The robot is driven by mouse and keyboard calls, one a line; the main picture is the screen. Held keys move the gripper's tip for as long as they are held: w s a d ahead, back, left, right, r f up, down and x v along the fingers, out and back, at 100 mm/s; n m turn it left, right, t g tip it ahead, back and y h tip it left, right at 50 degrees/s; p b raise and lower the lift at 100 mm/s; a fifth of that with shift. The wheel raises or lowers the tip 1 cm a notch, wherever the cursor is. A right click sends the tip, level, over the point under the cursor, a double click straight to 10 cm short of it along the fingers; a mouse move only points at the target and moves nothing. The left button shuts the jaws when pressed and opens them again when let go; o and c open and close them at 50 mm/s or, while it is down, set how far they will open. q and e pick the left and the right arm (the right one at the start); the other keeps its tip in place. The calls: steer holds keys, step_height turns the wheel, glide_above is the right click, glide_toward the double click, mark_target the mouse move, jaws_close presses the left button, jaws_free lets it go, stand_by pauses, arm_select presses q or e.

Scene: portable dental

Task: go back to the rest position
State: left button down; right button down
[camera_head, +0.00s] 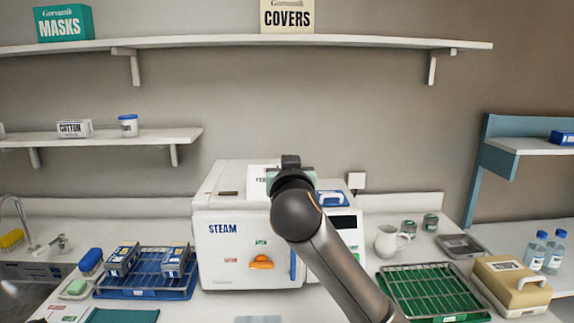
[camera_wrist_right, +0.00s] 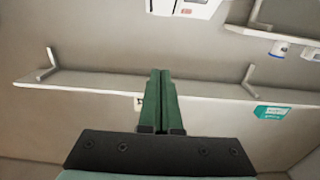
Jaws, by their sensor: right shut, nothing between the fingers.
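My right gripper (camera_wrist_right: 161,74) shows in the wrist view with its two green fingers together and nothing between them. In the head view my right arm rises from the lower right, and its wrist is in front of the white STEAM sterilizer (camera_head: 225,268). The fingers are hidden behind the wrist there. The wrist view is upside down and looks at the wall and the long upper shelf (camera_wrist_right: 90,84). My left gripper is in neither view.
A blue rack (camera_head: 145,293) with boxes stands left of the sterilizer. A green rack (camera_head: 425,290), a white jug (camera_head: 387,241), a metal tray (camera_head: 461,246) and a tan case (camera_head: 512,286) stand to the right. The upper shelf holds a MASKS box (camera_head: 64,24) and a COVERS box (camera_head: 287,16).

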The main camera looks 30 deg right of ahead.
steer(key=shift+s, duration=0.15)
stand_by(0.4)
steer(key=s+a+f+n+g+y, duration=0.2)
steer(key=f, duration=0.7)
steer(key=s+a+f+n+g+y, duration=0.1)
steer(key=s+a+f+y, duration=0.15)
steer(key=f, duration=0.65)
steer(key=s+a+f+n+g+y, duration=0.1)
steer(key=s+a+f+n+g, duration=0.15)
steer(key=f, duration=0.65)
steer(key=s+a+f+n+g+y, duration=0.1)
steer(key=s+a+f+g+y, duration=0.15)
steer(key=s+f, duration=0.8)
steer(key=s+a+f+n+g+y, duration=0.15)
steer(key=s+a+f+g, duration=0.4)
steer(key=s, duration=0.75)
steer(key=w+a+f+t+y, duration=0.2)
steer(key=f+t, duration=0.5)
steer(key=f, duration=0.5)
steer(key=shift+w+a+f, duration=0.2)
steer(key=shift+w+a, duration=0.35)
steer(key=shift+a, duration=0.15)
